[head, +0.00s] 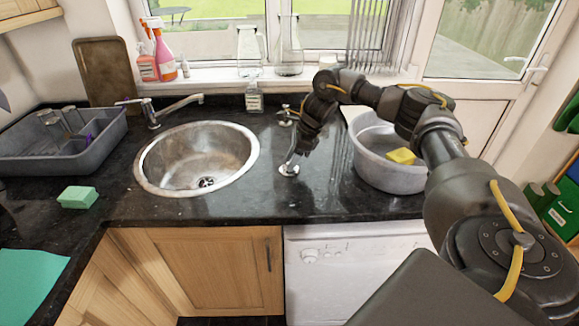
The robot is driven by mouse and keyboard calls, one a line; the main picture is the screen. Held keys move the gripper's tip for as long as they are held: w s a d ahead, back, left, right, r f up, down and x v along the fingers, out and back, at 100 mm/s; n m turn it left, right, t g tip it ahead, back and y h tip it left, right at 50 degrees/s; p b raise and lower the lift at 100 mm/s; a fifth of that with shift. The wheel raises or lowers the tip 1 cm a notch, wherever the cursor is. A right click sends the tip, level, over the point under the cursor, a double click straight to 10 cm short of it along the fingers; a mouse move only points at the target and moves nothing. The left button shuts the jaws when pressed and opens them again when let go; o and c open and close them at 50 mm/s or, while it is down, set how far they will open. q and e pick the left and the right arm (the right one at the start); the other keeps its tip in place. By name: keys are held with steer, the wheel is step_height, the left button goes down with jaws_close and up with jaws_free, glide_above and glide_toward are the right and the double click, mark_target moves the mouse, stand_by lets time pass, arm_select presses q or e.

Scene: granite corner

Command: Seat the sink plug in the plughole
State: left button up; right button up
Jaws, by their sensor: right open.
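The sink plug (289,170) looks like a small, pale metallic disc on the black worktop, right of the round steel sink (146,170). The plughole (206,182) shows as a dark drain in the bottom of the bowl, with nothing seen covering it. My right gripper (289,142) is open, just above and behind the plug. One finger reaches down close to the plug and partly overlaps it; I cannot tell whether they touch. My left gripper is not in view.
A grey basin (388,177) with a yellow sponge (401,156) stands right of my right gripper. The tap (172,108) is behind the sink. A grey tray (100,140) and a green sponge (77,197) lie left. The worktop between sink and plug is clear.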

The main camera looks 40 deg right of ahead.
steer(key=shift+w+a+f, duration=0.1)
steer(key=shift+a+f, duration=0.05)
steer(key=shift+f, duration=0.4)
jaws_close()
steer(key=shift+r, duration=0.1)
steer(key=shift+r+b, duration=0.4)
steer(key=shift+r, duration=0.05)
steer(key=r, duration=0.1)
steer(key=r+b, duration=0.1)
steer(key=r, duration=0.1)
steer(key=shift+s+a, duration=0.2)
steer(key=shift+s, duration=0.2)
steer(key=s+a+r, duration=0.5)
steer(key=s+r, duration=0.4)
steer(key=s, duration=0.3)
steer(key=shift+a+p, duration=0.15)
steer(key=shift+p, duration=0.2)
